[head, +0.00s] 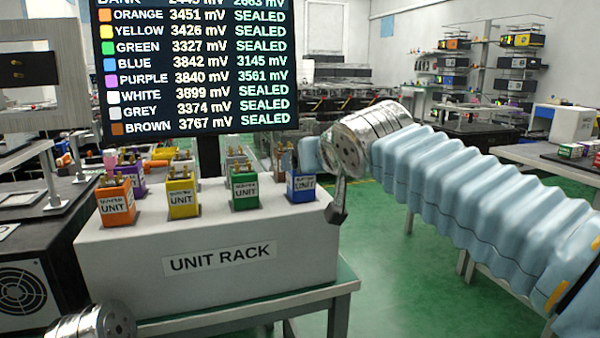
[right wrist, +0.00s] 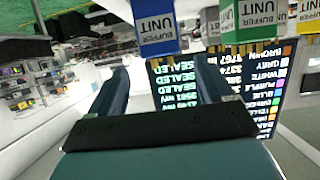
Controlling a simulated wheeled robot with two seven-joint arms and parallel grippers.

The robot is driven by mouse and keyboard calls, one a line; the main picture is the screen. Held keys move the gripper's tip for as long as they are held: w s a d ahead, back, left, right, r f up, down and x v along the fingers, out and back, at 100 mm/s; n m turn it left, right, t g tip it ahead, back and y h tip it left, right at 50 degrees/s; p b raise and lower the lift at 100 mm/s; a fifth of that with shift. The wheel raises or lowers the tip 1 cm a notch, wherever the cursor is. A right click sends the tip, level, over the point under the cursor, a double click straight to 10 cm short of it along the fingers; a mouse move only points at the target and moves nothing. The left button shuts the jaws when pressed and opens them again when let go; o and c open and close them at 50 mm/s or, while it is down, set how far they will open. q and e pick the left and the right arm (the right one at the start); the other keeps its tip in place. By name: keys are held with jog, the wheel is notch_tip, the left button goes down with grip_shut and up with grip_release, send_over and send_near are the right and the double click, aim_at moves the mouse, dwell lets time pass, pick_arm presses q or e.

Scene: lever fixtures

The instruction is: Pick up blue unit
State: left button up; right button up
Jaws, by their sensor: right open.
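The blue unit (head: 300,187) stands upright at the right end of the white unit rack (head: 130,252), with its label facing front. My right gripper (head: 314,186) is close to it; one dark finger hangs just right of the unit, and the other is largely hidden. In the right wrist view, the open right gripper (right wrist: 163,66) has nothing between its fingers. The blue unit (right wrist: 155,27) appears upside down beyond the fingertips, roughly between them. I cannot tell whether a finger touches it. My left gripper is out of view; only its arm's silver end shows at bottom left.
Orange (head: 117,205), yellow (head: 182,195) and green (head: 244,188) units stand along the rack's front row. More units, including a purple one (head: 131,178), stand behind. A dark display screen (head: 195,70) rises behind the rack. Green floor is open to the right.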

aim_at(300, 187)
jog(key=x, duration=0.3)
jog(key=shift+w+f+p, duration=0.1)
jog(key=shift+w+p, duration=0.05)
jog(key=shift+p, duration=0.15)
jog(key=w+f, duration=0.1)
jog(key=w+a+f+p, duration=0.1)
jog(key=w+f, duration=0.1)
jog(key=w, duration=0.1)
jog(key=shift+a+f, duration=0.1)
jog(key=shift+a, duration=0.15)
jog(key=shift+c, duration=0.5)
jog(key=c, duration=1)
jog(key=shift+c, duration=0.2)
